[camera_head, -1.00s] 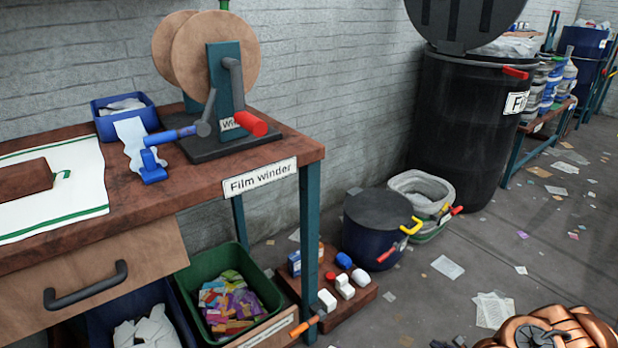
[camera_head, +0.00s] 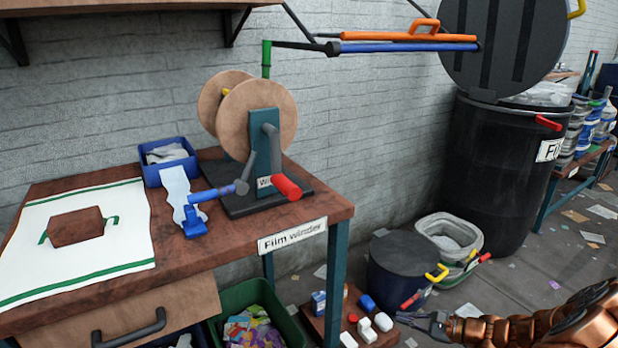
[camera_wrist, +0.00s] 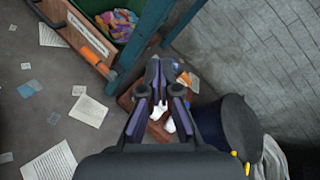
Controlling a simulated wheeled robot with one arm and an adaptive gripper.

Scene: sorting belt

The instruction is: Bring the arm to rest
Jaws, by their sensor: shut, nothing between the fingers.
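My gripper (camera_head: 412,318) is at the lower right in the head view, at the end of my copper-coloured arm.
A dark blue lidded bin (camera_head: 398,262) and a white-lined bin (camera_head: 450,236) stand by the wall. A tall black bin (camera_head: 495,170) is behind. A green crate (camera_head: 280,300) sits under the table. Paper scraps litter the grey floor.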

